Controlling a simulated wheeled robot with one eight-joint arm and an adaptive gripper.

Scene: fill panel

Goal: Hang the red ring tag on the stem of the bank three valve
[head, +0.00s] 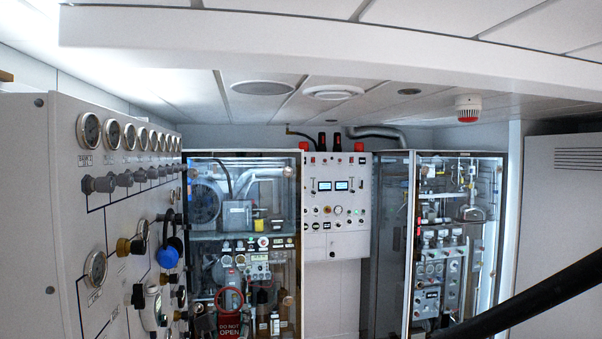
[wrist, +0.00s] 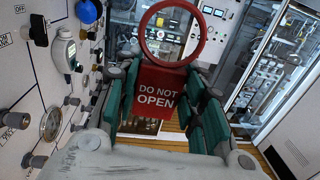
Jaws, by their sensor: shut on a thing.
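My gripper (wrist: 160,110) is shut on the red ring tag (wrist: 158,92), with its green-padded fingers on either side of the plate. The plate reads "DO NOT OPEN", and its red ring stands up above the fingers. The tag also shows low in the head view (head: 229,326), to the right of the panel and apart from it. A row of grey valve knobs runs along the upper panel under the gauges in the head view. The third one from the near end (head: 140,175) seems to be the bank three valve, but its label is too small to read.
The white fill panel (head: 70,205) stands at the left. A blue knob (head: 168,257), gauges and other fittings stick out from its lower part, close to the tag's left. Glass cabinets (head: 455,240) stand behind. Open floor shows below the gripper.

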